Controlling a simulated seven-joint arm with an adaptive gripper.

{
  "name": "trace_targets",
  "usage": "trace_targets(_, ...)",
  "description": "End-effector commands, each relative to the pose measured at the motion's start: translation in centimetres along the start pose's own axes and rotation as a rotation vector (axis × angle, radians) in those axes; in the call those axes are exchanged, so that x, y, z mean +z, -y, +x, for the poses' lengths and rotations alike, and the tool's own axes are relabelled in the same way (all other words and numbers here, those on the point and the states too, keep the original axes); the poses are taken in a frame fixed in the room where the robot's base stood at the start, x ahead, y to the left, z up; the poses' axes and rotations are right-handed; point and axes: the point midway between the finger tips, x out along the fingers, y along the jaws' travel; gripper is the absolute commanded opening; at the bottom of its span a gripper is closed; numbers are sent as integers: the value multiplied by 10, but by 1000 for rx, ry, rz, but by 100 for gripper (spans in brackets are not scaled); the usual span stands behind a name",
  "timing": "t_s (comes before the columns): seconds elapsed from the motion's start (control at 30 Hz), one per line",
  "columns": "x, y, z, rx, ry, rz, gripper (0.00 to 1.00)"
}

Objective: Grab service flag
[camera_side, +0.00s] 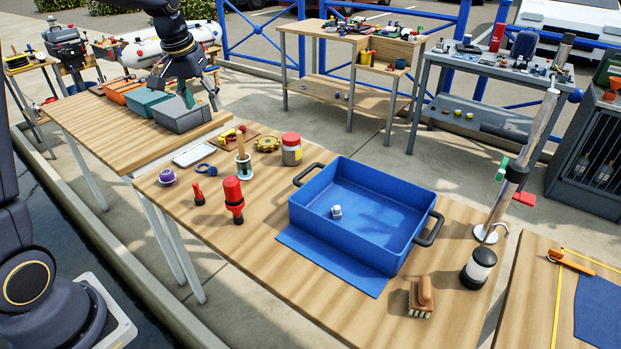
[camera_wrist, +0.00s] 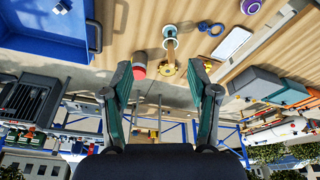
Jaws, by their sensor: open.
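No item is clearly recognisable as the service flag. Small red and green pieces (camera_side: 523,198) show on the slanted metal pole at the right of the bench in the side view. A blue cloth (camera_side: 600,309) lies on the right-hand table. My gripper (camera_side: 200,98) is open and empty, in the air over the far-left boxes in the side view. In the wrist view its two green-padded fingers (camera_wrist: 160,68) stand wide apart. A red-lidded jar (camera_wrist: 139,71) and a brass wheel (camera_wrist: 171,68) appear between them, farther off.
A blue tray (camera_side: 307,216) with black handles holds a small white object. Grey (camera_side: 182,119), teal and orange boxes stand at left. Bench space before the flashlight-like item is clear.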

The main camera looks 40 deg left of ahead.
Motion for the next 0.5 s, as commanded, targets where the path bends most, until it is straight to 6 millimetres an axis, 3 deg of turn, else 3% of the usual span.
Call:
trace_targets(0.03, -8, 20, 31, -13, 49, -41, 60)
trace_targets(0.2, -8, 71, 112, -37, 173, -140, 60)
trace_targets(0.3, 6, 89, 141, -42, 232, -176, 60)
trace_targets(0.5, 21, 102, 170, -44, 265, -204, 60)
